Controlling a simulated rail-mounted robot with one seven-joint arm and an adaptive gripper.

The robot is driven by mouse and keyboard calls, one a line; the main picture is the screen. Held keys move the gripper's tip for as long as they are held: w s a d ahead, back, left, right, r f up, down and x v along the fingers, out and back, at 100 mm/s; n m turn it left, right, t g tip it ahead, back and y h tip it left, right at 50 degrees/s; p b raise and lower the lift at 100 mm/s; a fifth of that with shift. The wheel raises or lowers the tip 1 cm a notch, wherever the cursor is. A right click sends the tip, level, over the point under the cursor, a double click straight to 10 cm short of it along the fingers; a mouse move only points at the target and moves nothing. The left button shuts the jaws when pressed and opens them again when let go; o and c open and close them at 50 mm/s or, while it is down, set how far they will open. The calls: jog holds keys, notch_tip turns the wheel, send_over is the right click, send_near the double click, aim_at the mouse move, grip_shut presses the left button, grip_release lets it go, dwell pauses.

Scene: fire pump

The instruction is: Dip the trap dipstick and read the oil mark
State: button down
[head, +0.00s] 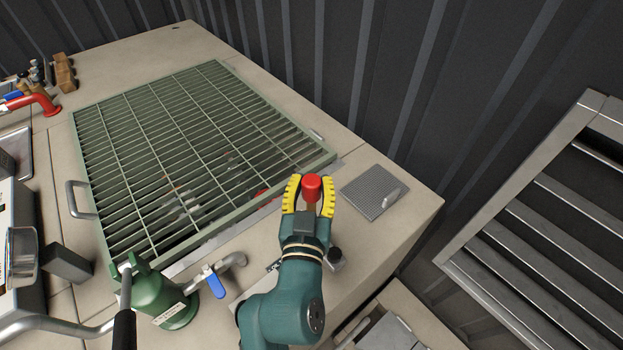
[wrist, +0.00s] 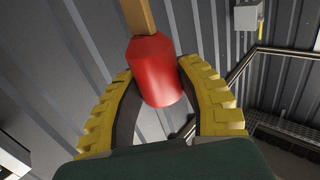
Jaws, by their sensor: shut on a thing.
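My gripper (head: 311,196) has its yellow fingers closed on both sides of a red knob (head: 312,187), which I take to be the dipstick's handle. In the wrist view the red handle (wrist: 156,72) sits between the fingers of my gripper (wrist: 158,95), and a flat tan strip (wrist: 136,15) runs from it out of the top of the picture. The strip's far end and any oil mark on it are not visible. In the head view the gripper is near the right front corner of the green grating. I cannot tell which opening belongs to the trap.
A green grating (head: 190,150) covers much of the bench. A small grey ribbed plate (head: 374,192) lies to its right. A green vessel (head: 165,300) and a blue-handled valve (head: 214,282) stand in front. A red pipe fitting (head: 35,102) is at the left. Corrugated walls stand behind.

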aim_at(311, 204)
notch_tip(311, 204, down, 6)
jog(key=b, duration=0.3)
jog(key=shift+r, duration=0.15)
jog(key=c, duration=0.6)
grip_release()
jog(key=shift+s, duration=0.1)
jog(key=s+a, duration=0.1)
jog(key=s, duration=1)
jog(key=shift+s, duration=0.4)
